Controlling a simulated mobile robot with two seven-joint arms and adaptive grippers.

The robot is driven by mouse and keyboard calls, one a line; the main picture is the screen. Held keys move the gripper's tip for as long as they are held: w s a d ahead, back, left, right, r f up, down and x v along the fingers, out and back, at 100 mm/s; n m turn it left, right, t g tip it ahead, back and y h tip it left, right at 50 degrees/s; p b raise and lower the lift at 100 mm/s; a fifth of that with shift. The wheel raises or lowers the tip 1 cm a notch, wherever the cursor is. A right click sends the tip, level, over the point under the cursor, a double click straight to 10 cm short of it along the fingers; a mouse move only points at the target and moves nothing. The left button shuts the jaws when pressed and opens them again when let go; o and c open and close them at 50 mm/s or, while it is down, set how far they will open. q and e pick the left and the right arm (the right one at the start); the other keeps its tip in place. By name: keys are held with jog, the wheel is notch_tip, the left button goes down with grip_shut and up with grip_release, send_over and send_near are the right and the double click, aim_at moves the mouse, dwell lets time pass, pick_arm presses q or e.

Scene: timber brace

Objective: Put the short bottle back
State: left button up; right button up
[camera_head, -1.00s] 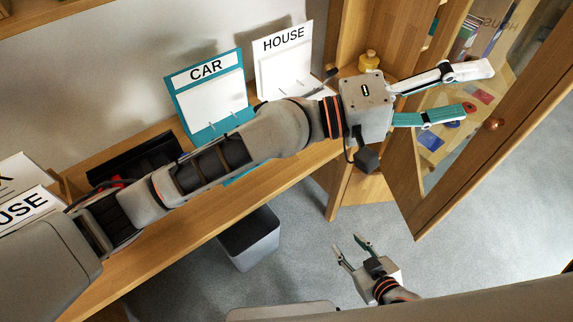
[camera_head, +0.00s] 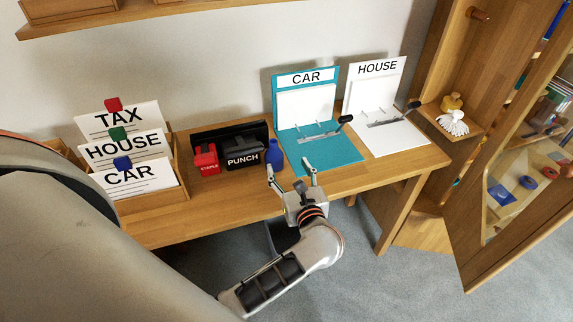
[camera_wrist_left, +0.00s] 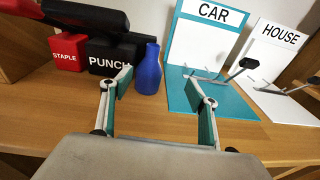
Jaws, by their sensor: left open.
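A short blue bottle (camera_head: 275,154) stands upright on the desk, right of the black punch (camera_head: 243,154). It also shows in the left wrist view (camera_wrist_left: 150,72), beyond the fingertips and roughly between them, a little towards the left finger. My left gripper (camera_head: 289,167) is open and empty at the desk's front edge, its fingers pointing towards the bottle without visibly holding it. A small yellow bottle (camera_head: 452,101) stands on a shelf in the wooden cabinet at the right. My right gripper is out of view.
A red stapler box (camera_head: 206,159) and a wooden card box (camera_head: 150,204) stand left of the bottle. The teal CAR board (camera_head: 330,153) and white HOUSE board (camera_head: 395,138) stand to its right. A white tufted item (camera_head: 453,123) is beside the yellow bottle. The cabinet's glazed door (camera_head: 478,268) stands open.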

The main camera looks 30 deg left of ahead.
aim_at(277, 162)
pick_arm(q)
jog(key=shift+s+a+f+n+g, duration=0.3)
jog(key=shift+s+a+f+g, duration=0.15)
jog(key=shift+s+f, duration=0.25)
jog(key=shift+a+f, duration=0.2)
jog(key=shift+a, duration=0.1)
jog(key=x, duration=0.7)
jog(key=shift+w+f+p, duration=0.25)
jog(key=shift+p, duration=0.05)
jog(key=c, duration=1.4)
jog(key=shift+d+r, duration=0.1)
jog(key=shift+c, duration=0.2)
